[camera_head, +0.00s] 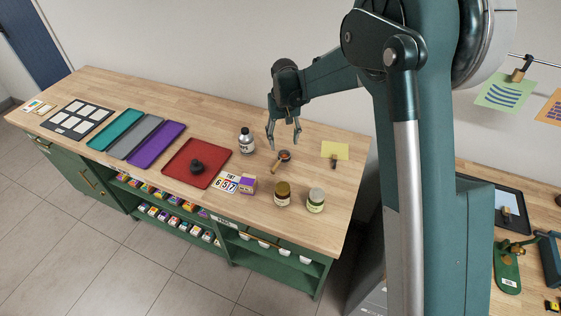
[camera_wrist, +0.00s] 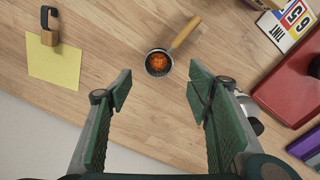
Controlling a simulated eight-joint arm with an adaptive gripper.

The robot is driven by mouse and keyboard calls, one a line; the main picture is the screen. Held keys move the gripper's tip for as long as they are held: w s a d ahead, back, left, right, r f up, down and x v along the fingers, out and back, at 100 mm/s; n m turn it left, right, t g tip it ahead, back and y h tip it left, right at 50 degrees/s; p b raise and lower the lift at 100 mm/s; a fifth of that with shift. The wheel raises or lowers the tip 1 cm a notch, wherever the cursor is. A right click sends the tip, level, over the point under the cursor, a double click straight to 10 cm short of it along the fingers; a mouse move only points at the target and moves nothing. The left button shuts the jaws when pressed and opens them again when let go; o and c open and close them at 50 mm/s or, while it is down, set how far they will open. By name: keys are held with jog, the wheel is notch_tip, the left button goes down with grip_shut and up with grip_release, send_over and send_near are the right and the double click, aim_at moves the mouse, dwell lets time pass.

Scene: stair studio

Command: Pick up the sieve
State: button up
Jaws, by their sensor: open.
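The sieve (camera_head: 284,155) is a small dark round cup with a wooden handle, lying on the wooden bench top (camera_head: 325,200). In the wrist view the sieve (camera_wrist: 158,64) holds something orange, and its handle points to the upper right. My gripper (camera_head: 284,146) is open and empty above the bench, close to the sieve in the head view. In the wrist view my gripper's green finger pads (camera_wrist: 160,93) stand wide apart, with the sieve ahead of the gap between them. The sieve is apart from both fingers.
Two jars (camera_head: 282,194) (camera_head: 316,200) stand in front. A yellow sheet (camera_head: 336,151) with a clip lies to the right. A red tray (camera_head: 198,165) with a dark object lies left. A small purple box (camera_head: 248,184) is near the front edge.

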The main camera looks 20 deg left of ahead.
aim_at(284, 151)
jog(key=shift+f, duration=0.15)
jog(key=shift+f, duration=1.15)
jog(key=shift+f, duration=0.15)
jog(key=shift+w+f, duration=0.15)
jog(key=shift+f, duration=2.3)
jog(key=c, duration=1)
jog(key=shift+o, duration=0.2)
jog(key=shift+r, duration=0.15)
notch_tip(284, 151, up, 10)
